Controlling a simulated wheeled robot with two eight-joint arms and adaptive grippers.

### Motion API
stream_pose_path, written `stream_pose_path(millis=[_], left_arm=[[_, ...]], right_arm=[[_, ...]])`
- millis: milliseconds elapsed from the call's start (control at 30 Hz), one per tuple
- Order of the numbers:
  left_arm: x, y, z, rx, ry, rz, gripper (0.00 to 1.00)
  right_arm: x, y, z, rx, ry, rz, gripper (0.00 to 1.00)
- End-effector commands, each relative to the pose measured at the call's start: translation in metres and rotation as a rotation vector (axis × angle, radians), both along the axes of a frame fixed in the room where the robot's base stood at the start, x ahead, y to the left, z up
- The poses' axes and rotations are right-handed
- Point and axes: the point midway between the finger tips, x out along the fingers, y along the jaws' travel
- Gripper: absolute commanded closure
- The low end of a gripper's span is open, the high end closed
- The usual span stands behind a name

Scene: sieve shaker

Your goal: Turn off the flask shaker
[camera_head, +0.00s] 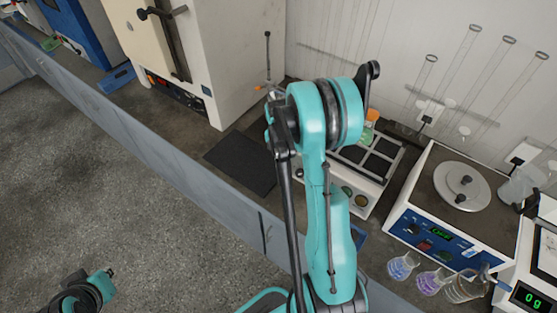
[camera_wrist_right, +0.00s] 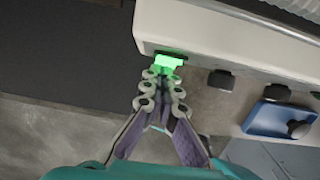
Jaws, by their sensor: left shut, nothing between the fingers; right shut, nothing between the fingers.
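The flask shaker (camera_head: 362,201) is a white box with a dark gridded platform, partly hidden behind my right arm in the head view. A flask (camera_head: 369,128) with an orange top and green contents stands on it. In the right wrist view the white shaker body (camera_wrist_right: 190,28) shows a switch (camera_wrist_right: 169,62) lit bright green. My right gripper (camera_wrist_right: 163,74) is shut and empty, its fingertips at the lower edge of the green switch; I cannot tell whether they touch it. The head view hides this gripper behind the arm. My left gripper (camera_head: 110,272) is shut and empty, low over the floor.
Black knobs (camera_wrist_right: 220,80) sit right of the switch. A dark mat (camera_head: 240,162) and a cream oven (camera_head: 215,50) are to the left.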

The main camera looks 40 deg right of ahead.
Motion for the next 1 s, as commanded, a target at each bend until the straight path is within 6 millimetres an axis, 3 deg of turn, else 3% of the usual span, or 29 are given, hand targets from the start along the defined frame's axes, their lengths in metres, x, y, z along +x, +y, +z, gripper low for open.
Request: stream_pose_path(millis=[233,367,1000], left_arm=[[0.000,0.000,0.000,0.000,0.000,0.000,1.00],[0.000,0.000,-0.012,0.000,0.000,0.000,1.00],[0.000,0.000,0.003,0.000,0.000,0.000,1.00]], right_arm=[[0.000,0.000,0.000,-0.001,0.000,0.000,1.00],[0.001,0.000,-0.008,-0.066,-0.018,0.004,1.00],[0.000,-0.002,0.012,-0.057,-0.016,-0.001,1.00]])
